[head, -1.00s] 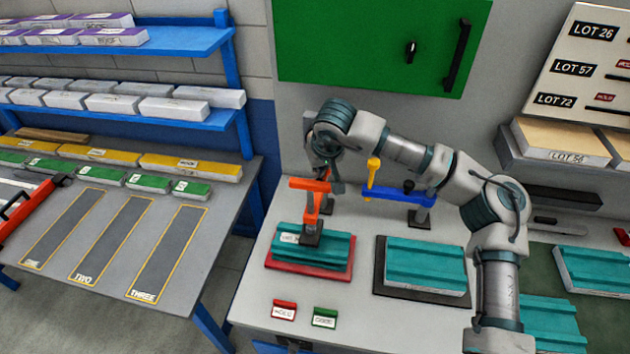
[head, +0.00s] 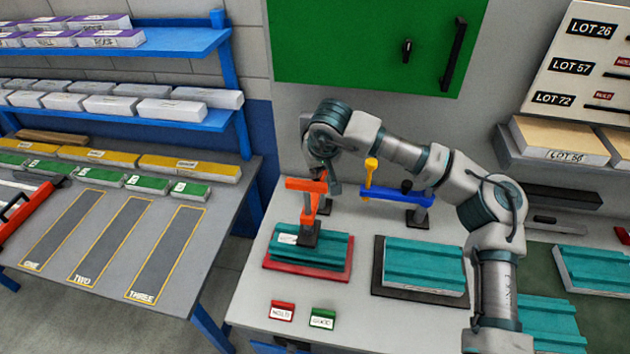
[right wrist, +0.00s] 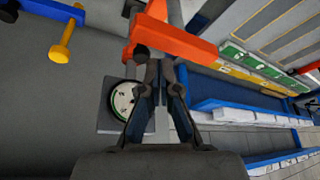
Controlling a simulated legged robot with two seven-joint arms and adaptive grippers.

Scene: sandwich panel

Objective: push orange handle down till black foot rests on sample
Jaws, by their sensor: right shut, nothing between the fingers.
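The orange clamp (head: 306,187), handle included, stands over a teal ribbed sample (head: 332,249) on a red base. Its black foot (head: 308,238) is low at the sample's top face; I cannot tell whether it touches. My right gripper (head: 318,172) is at the top of the orange part, partly hidden by its own wrist. In the right wrist view the gripper (right wrist: 158,72) is shut and empty, its fingertips close beside the orange handle (right wrist: 157,12) and orange arm (right wrist: 172,41). Contact there is unclear. My left gripper is not in view.
A blue clamp (head: 392,196) with a yellow handle (head: 371,172) stands just right, beneath my right arm. Another teal sample (head: 424,267) lies on a black base. Red (head: 282,311) and green (head: 322,318) labels stand in front. A green cabinet (head: 370,45) hangs behind.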

